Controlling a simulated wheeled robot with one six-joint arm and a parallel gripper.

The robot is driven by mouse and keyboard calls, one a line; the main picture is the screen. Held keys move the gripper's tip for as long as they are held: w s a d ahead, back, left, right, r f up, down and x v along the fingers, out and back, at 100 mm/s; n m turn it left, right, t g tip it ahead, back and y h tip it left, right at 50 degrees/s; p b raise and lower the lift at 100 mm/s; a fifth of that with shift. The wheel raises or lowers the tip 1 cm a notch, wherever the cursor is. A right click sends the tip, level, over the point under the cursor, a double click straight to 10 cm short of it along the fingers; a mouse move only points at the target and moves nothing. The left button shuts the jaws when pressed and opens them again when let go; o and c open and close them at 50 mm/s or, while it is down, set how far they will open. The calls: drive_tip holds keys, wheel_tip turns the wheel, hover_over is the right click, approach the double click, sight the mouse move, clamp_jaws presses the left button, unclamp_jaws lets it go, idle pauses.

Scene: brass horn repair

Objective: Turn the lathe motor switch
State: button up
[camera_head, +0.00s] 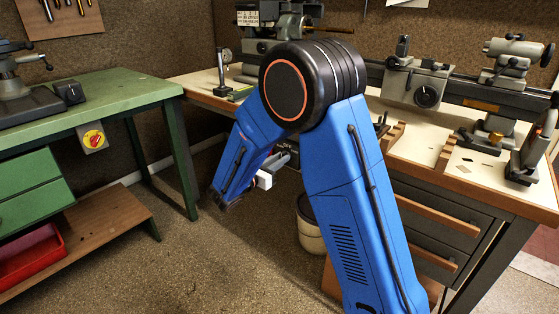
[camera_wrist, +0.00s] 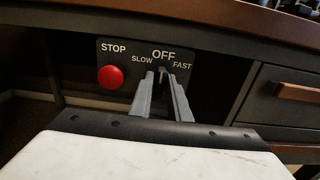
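The lathe motor switch panel (camera_wrist: 128,72) is a dark plate under the bench edge in the wrist view. It has SLOW, OFF and FAST in white letters. The dark switch lever (camera_wrist: 161,71) is below OFF, mostly hidden by my fingers. My gripper (camera_wrist: 161,76) has its two grey fingertips on either side of the lever, with a narrow gap between the fingers. Whether the tips touch the lever cannot be told. In the head view, my gripper (camera_head: 284,158) is partly hidden behind my blue arm, low at the bench's front.
A red STOP button (camera_wrist: 110,77) is left of my fingers on the same panel. A drawer (camera_wrist: 282,97) is to the right. The lathe (camera_head: 425,88) stands on the bench.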

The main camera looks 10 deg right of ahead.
clamp_jaws()
drive_tip(key=shift+s+d+f+m, duration=0.1)
drive_tip(key=shift+m, duration=1.85)
drive_tip(key=shift+s+m, duration=0.1)
drive_tip(key=shift+m, duration=1.85)
drive_tip(key=shift+o, duration=2.4)
unclamp_jaws()
